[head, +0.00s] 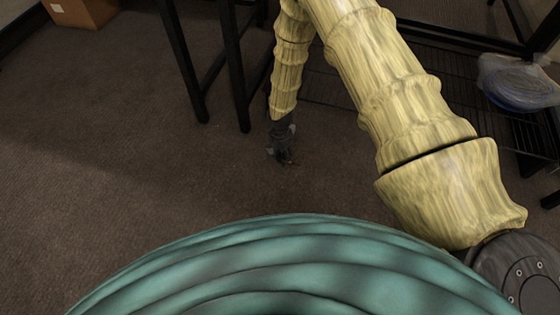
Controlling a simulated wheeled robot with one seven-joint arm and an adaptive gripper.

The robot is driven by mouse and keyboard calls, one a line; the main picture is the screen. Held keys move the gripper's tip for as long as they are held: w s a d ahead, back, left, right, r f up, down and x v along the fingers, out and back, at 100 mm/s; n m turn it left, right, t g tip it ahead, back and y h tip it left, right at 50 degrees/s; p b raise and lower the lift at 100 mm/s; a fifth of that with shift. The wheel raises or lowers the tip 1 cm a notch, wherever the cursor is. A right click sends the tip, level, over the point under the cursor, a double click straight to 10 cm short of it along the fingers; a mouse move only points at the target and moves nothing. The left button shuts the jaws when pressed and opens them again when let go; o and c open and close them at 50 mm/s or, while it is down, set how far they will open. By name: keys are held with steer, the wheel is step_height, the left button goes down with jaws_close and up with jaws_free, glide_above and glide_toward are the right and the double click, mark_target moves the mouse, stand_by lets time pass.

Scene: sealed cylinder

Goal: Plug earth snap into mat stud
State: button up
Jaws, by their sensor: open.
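My gripper (283,158) is small and dark in the head view, at the end of my yellowish arm, and points down over the brown carpet. It is open, and I see nothing between its fingers. The picture is too small and dark there to tell how close its tips are to the floor. I cannot make out an earth snap, a mat or a mat stud in this view.
Dark table legs (240,85) stand just left of my gripper. A black wire rack (345,97) lies behind my arm. A clear bag with a blue item (522,88) is at the right. A cardboard box (82,12) sits far left. The carpet (110,130) at left is clear.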

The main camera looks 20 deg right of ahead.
step_height(320, 180, down, 2)
steer(key=shift+b, duration=0.3)
steer(key=c, duration=1.1)
steer(key=shift+r+p, duration=0.4)
steer(key=shift+r, duration=0.1)
step_height(320, 180, up, 3)
steer(key=shift+r+p, duration=0.1)
steer(key=shift+p, duration=1.1)
steer(key=s+a+p, duration=0.2)
steer(key=s+a, duration=0.1)
steer(key=a, duration=0.1)
steer(key=s+a+p, duration=0.1)
steer(key=s+a, duration=0.2)
steer(key=a, duration=0.1)
steer(key=s+a+r+p, duration=0.1)
steer(key=s+a+p, duration=0.1)
steer(key=a, duration=0.3)
steer(key=shift+s+p, duration=0.35)
steer(key=shift+s, duration=0.45)
steer(key=shift+w, duration=0.1)
